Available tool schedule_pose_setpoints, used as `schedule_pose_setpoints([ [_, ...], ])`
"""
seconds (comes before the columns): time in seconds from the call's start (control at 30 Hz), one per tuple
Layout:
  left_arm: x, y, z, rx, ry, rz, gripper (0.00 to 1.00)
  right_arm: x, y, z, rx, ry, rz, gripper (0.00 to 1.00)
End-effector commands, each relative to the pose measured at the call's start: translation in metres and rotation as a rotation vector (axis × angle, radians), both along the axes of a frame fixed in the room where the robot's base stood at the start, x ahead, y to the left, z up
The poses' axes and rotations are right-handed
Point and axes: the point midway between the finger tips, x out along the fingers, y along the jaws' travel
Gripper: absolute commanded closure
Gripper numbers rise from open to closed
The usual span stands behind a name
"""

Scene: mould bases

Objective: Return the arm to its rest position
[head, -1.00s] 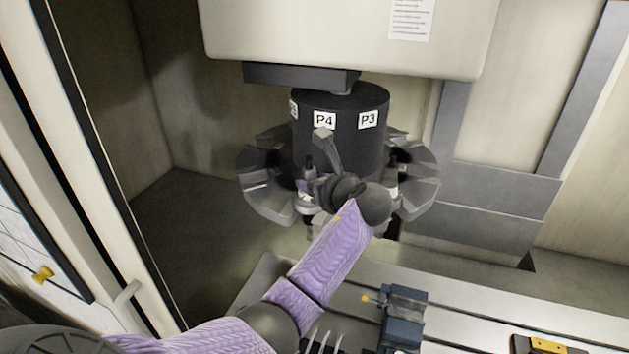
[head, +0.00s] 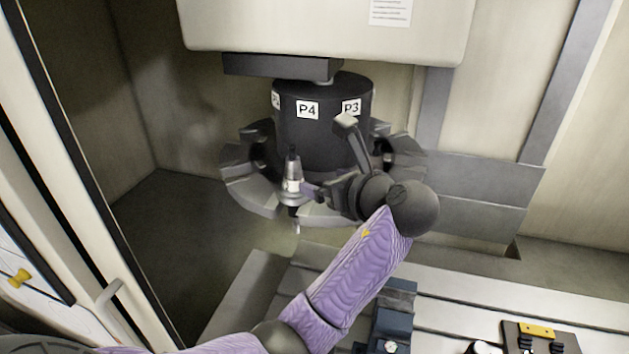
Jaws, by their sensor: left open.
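My left arm, in a purple sleeve, reaches in from the lower left of the head view. My left gripper (head: 316,192) is open at the front of the tool carousel, pointing left. A tool holder (head: 292,186) with a metal cone and a dark tip stands in the carousel below the P4 label, just left of the fingertips. I cannot tell whether the fingers still touch it. The black carousel drum (head: 322,130) carries labels P4 and P3, with grey pocket segments around it. The arm's dark wrist hides the right part of the carousel. My right gripper is not in view.
The white machine housing (head: 320,22) hangs above the carousel. A slotted machine table (head: 450,300) lies below, with a blue vise (head: 398,300) and a black fixture with a yellow part (head: 538,331). The door frame (head: 85,180) stands at the left. The floor between is free.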

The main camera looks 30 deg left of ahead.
Motion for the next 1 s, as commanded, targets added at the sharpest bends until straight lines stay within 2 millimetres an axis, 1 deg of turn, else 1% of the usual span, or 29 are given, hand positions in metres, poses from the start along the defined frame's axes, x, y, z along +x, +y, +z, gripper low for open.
schedule_pose_setpoints([
  [0.47,0.000,-0.001,0.001,0.000,0.000,0.000,0.08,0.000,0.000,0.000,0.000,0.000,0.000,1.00],
  [0.53,-0.002,-0.001,-0.007,-0.028,-0.020,0.000,0.08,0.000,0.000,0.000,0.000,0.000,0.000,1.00],
  [0.57,-0.005,-0.003,-0.017,-0.064,-0.046,0.001,0.08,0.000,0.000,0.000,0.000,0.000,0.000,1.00],
  [0.67,-0.028,-0.011,-0.077,-0.326,-0.218,0.046,0.08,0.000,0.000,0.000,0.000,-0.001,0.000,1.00],
  [0.7,-0.043,-0.017,-0.105,-0.475,-0.308,0.098,0.08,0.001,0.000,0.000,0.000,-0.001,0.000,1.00],
  [0.77,-0.070,-0.028,-0.140,-0.690,-0.434,0.209,0.08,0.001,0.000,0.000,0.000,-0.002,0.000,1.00],
  [0.8,-0.087,-0.035,-0.157,-0.815,-0.501,0.294,0.08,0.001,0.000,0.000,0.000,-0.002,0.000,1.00],
  [0.87,-0.112,-0.045,-0.177,-0.978,-0.587,0.434,0.08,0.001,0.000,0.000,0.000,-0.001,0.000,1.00],
  [0.9,-0.128,-0.052,-0.187,-1.071,-0.635,0.533,0.08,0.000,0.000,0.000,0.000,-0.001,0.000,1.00],
  [0.97,-0.152,-0.062,-0.198,-1.190,-0.694,0.686,0.08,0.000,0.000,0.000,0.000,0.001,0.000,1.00],
  [1.0,-0.167,-0.068,-0.204,-1.258,-0.729,0.792,0.08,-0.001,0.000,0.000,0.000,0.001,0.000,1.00],
])
